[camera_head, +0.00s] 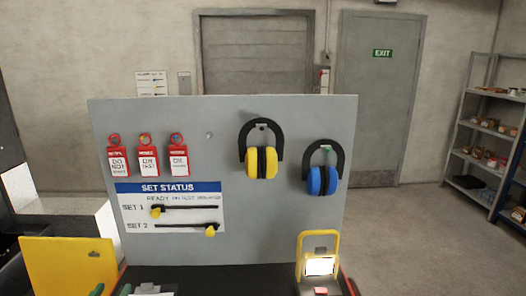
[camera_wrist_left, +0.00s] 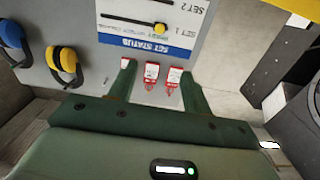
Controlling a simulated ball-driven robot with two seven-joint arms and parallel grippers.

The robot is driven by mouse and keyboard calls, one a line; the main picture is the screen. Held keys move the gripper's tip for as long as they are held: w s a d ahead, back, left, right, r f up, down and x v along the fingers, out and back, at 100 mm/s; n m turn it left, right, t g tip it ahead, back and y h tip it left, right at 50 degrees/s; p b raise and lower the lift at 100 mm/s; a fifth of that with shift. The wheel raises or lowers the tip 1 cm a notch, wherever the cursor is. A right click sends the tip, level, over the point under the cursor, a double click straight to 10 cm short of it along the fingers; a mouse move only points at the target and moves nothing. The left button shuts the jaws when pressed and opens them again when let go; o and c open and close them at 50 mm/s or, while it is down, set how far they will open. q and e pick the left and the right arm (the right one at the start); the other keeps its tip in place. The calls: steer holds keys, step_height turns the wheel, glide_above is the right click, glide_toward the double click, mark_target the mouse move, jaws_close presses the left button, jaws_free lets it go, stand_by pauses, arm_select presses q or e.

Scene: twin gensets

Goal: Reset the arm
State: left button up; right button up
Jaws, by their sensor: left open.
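My left gripper (camera_head: 112,289) shows only by green tips at the bottom left edge of the head view. In the left wrist view my left gripper (camera_wrist_left: 157,70) has its two green fingers spread, with nothing held between them. That view is upside down; the red tags (camera_wrist_left: 160,76) on the grey board show beyond and between the fingers, and I see no contact. My right gripper is not in view.
The grey board (camera_head: 290,220) carries red tags (camera_head: 148,160), a status panel (camera_head: 168,206) with two sliders, yellow earmuffs (camera_head: 262,162) and blue earmuffs (camera_head: 322,180). A yellow-framed lamp (camera_head: 319,265) stands at its foot. A yellow panel (camera_head: 65,265) is at lower left.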

arm_select(q)
steer(key=s+d+f+m+g, duration=0.5)
steer(key=s+f+g, duration=0.15)
steer(key=s, duration=0.25)
steer(key=s+m+g+y, duration=0.3)
steer(key=s+g+y, duration=0.1)
steer(key=s, duration=0.9)
steer(key=s+d+f+n+g+h+b, duration=0.1)
steer(key=s+d+f+g+h+b, duration=0.15)
steer(key=f, duration=1.45)
steer(key=s+d+f+g+h+b, duration=0.1)
steer(key=s+d+f+b, duration=0.2)
steer(key=f, duration=1.5)
steer(key=s+a+f+n+g+h+b, duration=0.1)
steer(key=s+f+n+g+b, duration=0.1)
steer(key=s+f, duration=1.4)
steer(key=shift+s+n+g+b, duration=0.4)
steer(key=shift+s+n+b, duration=0.15)
steer(key=shift+s, duration=0.55)
